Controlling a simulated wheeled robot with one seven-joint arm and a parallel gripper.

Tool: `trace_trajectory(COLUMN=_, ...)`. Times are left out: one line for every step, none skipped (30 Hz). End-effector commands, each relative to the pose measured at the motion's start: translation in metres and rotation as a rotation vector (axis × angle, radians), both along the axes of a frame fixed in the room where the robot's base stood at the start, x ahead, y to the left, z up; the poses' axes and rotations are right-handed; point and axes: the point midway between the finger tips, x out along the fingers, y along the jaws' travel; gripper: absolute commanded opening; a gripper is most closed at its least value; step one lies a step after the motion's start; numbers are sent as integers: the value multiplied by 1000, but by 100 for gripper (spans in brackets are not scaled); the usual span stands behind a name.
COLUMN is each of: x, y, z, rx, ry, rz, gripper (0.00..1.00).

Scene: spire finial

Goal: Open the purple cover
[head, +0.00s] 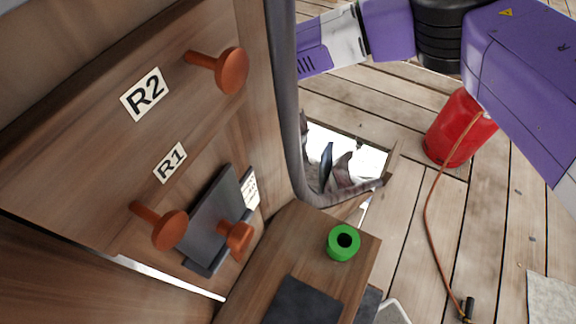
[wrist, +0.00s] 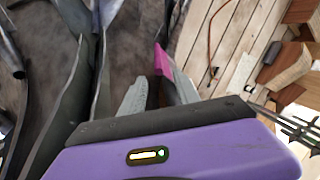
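I cannot make out a purple cover for certain in either view. A narrow magenta strip (wrist: 163,62) shows in the wrist view beside the grey fingers of my gripper (wrist: 155,85). I cannot tell whether it is part of a finger or a separate thing. The fingers stand close together with a dark gap between them, and no held object is clear. The head view shows purple links of my arm at the upper right, but my gripper is outside that view.
A wooden cabinet with orange knobs (head: 232,70) and R1 and R2 labels (head: 146,93) fills the left. A green ring (head: 343,243) sits on a wooden ledge (head: 301,230).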

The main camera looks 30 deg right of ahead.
Motion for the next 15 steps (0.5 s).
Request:
trace_trajectory(x=-1, y=0, z=-11, rx=-1, ry=1, rz=2, gripper=38)
trace_trajectory(x=-1, y=-2, z=-16, rx=-3, ry=2, rz=0, gripper=38)
trace_trajectory(x=-2, y=-5, z=-24, rx=-2, ry=1, rz=-1, gripper=38)
trace_trajectory(x=-3, y=-7, z=-29, rx=-3, ry=2, rz=0, gripper=38)
trace_trajectory(x=-3, y=-9, z=-34, rx=-2, ry=1, rz=0, gripper=38)
trace_trajectory(x=-4, y=-11, z=-41, rx=-2, ry=1, rz=0, gripper=38)
trace_trajectory(x=-4, y=-13, z=-46, rx=-1, ry=0, rz=0, gripper=38)
trace_trajectory(x=-5, y=-14, z=-50, rx=-2, ry=1, rz=0, gripper=38)
trace_trajectory(x=-5, y=-16, z=-56, rx=-1, ry=0, rz=0, gripper=38)
trace_trajectory(x=-6, y=-17, z=-59, rx=-1, ry=-1, rz=0, gripper=38)
trace_trajectory(x=-6, y=-18, z=-63, rx=-1, ry=0, rz=0, gripper=38)
trace_trajectory(x=-6, y=-20, z=-67, rx=0, ry=0, rz=1, gripper=38)
trace_trajectory(x=-7, y=-20, z=-70, rx=0, ry=0, rz=0, gripper=38)
trace_trajectory(x=-7, y=-21, z=-72, rx=0, ry=0, rz=0, gripper=38)
trace_trajectory(x=-7, y=-23, z=-74, rx=0, ry=0, rz=0, gripper=38)
